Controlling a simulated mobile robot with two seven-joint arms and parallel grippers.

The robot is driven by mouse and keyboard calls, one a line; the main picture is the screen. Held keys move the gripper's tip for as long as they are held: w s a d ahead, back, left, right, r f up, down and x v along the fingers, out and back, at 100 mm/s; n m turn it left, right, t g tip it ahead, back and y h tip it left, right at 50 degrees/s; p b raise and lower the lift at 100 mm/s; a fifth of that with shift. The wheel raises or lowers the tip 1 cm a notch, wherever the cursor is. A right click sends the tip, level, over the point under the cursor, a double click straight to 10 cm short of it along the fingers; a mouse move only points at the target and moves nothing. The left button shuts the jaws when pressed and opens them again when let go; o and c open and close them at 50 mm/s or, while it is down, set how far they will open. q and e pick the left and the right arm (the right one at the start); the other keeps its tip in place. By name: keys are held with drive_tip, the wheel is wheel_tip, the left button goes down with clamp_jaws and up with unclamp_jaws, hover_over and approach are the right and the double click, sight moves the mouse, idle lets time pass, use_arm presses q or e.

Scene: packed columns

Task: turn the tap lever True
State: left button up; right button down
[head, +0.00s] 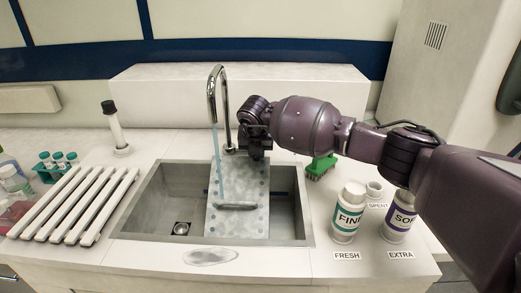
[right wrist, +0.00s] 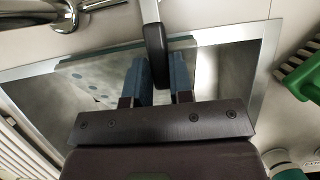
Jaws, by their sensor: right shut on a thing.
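The chrome tap (head: 222,105) stands behind the sink, its spout curving over the basin. A blue stream of water (head: 218,160) falls from the spout. My right gripper (head: 258,150) is at the tap's base, to the right of its post. In the right wrist view, my right gripper (right wrist: 160,82) has its two fingers around the dark end of the tap lever (right wrist: 156,48), shut on it. The lever's light shaft runs up from that end. In the head view the arm and gripper hide most of the lever. My left gripper is not in view.
A ribbed white rack (head: 75,205) is on the left. A green brush (head: 320,166) and white jars (head: 348,212) stand right of the sink, close below my right arm.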

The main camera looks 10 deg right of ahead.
idle(0.4)
drive_tip(key=c, duration=1)
unclamp_jaws()
drive_tip(key=shift+s+r, duration=0.15)
drive_tip(key=shift+r, duration=0.35)
drive_tip(key=p+v, duration=0.1)
drive_tip(key=v, duration=0.8)
drive_tip(key=shift+s+r+p, duration=0.15)
drive_tip(key=shift+r+p, duration=0.15)
drive_tip(key=shift+p, duration=0.05)
drive_tip(key=shift+a, duration=0.1)
